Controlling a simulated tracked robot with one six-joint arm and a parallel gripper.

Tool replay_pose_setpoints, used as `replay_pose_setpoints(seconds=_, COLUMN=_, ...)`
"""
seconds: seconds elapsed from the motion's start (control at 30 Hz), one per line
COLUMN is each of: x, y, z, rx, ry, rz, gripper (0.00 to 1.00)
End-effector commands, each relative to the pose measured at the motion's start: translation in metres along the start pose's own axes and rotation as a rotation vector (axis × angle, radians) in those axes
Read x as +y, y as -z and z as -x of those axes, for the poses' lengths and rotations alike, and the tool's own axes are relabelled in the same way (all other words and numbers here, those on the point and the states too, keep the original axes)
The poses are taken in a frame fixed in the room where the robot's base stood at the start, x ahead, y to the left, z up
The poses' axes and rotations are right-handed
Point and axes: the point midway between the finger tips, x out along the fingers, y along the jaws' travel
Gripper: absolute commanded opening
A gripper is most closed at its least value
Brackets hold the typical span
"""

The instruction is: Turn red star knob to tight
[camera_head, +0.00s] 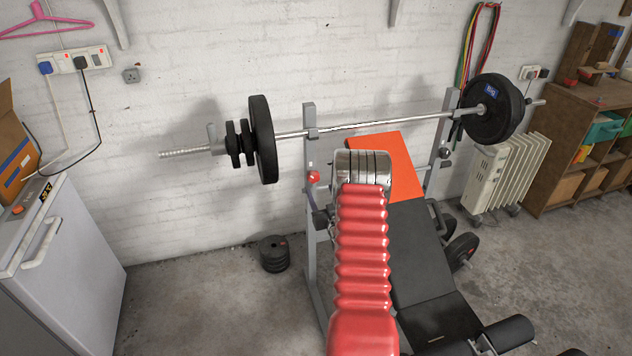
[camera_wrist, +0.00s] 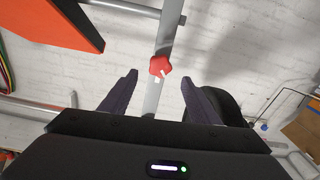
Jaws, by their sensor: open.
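The red star knob (camera_head: 314,177) sits on the left upright (camera_head: 309,150) of the weight bench rack in the head view. In the wrist view the red star knob (camera_wrist: 160,66) shows near the top middle, with a small white mark on it, in front of the grey upright (camera_wrist: 167,35). My gripper (camera_wrist: 158,80) is open, its two dark fingers apart on either side below the knob in the picture. The knob appears beyond the fingertips, and nothing is between the fingers.
A loaded barbell (camera_head: 375,124) rests across the rack above the knob. The bench has a black pad (camera_head: 420,250) and an orange board (camera_head: 400,165) near its head. Stacked plates (camera_head: 273,254) stand on the floor left of the rack. Floor between white cabinet (camera_head: 75,270) and rack is mostly clear.

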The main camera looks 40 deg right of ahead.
Motion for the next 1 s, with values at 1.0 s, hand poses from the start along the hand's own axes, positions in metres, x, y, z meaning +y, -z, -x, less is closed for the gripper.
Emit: replay_pose_setpoints(seconds=1.0, x=0.000, y=0.000, z=-0.081, rx=-0.001, ry=-0.001, rz=0.000, gripper=0.56)
